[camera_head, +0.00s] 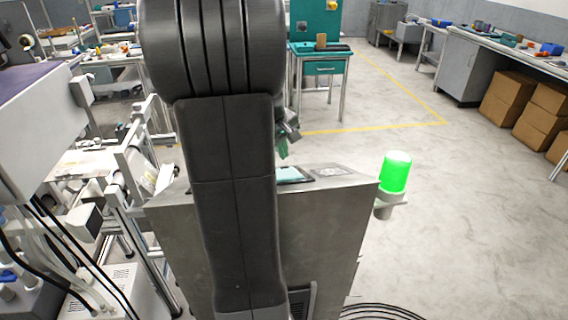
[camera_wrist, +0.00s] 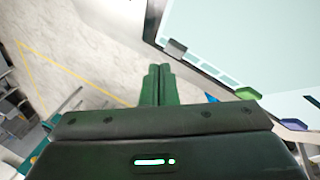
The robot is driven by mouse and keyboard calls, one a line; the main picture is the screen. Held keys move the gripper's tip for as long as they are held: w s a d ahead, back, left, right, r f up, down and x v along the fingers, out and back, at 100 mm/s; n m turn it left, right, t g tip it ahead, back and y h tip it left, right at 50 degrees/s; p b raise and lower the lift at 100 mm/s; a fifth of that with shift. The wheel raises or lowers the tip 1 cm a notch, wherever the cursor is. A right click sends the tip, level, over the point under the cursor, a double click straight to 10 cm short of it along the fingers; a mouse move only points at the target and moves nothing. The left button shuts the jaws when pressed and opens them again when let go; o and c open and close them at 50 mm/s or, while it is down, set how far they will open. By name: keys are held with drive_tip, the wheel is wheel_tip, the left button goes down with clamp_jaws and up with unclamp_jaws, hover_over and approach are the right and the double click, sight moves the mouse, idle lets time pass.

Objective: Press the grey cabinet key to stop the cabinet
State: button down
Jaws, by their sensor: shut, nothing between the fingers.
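The metal cabinet (camera_head: 325,235) stands in front of me with a sloped top. My gripper (camera_head: 283,150) hangs just above the top near the screen, partly hidden behind my arm. In the wrist view my green gripper fingers (camera_wrist: 158,72) are together and empty. Beside them is the large pale screen (camera_wrist: 250,40). Along its edge are a small grey piece (camera_wrist: 176,49), a green one (camera_wrist: 247,93), a blue one (camera_wrist: 212,98) and a purple one (camera_wrist: 292,124). I cannot tell whether the grey piece is the key.
A lit green beacon (camera_head: 396,172) stands on a bracket at the cabinet's right side. Machinery with rollers (camera_head: 135,165) crowds the left. A teal cabinet table (camera_head: 320,70) stands behind. Cardboard boxes (camera_head: 530,108) are at the right. The floor at right is open.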

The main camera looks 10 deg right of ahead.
drive_tip(key=r+p, duration=0.1)
drive_tip(key=w+r+p, duration=0.1)
drive_tip(key=r, duration=0.1)
drive_tip(key=w+r+p, duration=0.1)
drive_tip(key=p, duration=0.1)
drive_tip(key=shift+w+r, duration=0.15)
drive_tip(key=shift+w, duration=0.1)
idle(0.8)
drive_tip(key=w+r+p, duration=0.2)
drive_tip(key=r+p, duration=0.1)
drive_tip(key=shift+r, duration=0.15)
idle(0.5)
drive_tip(key=shift+s, duration=0.1)
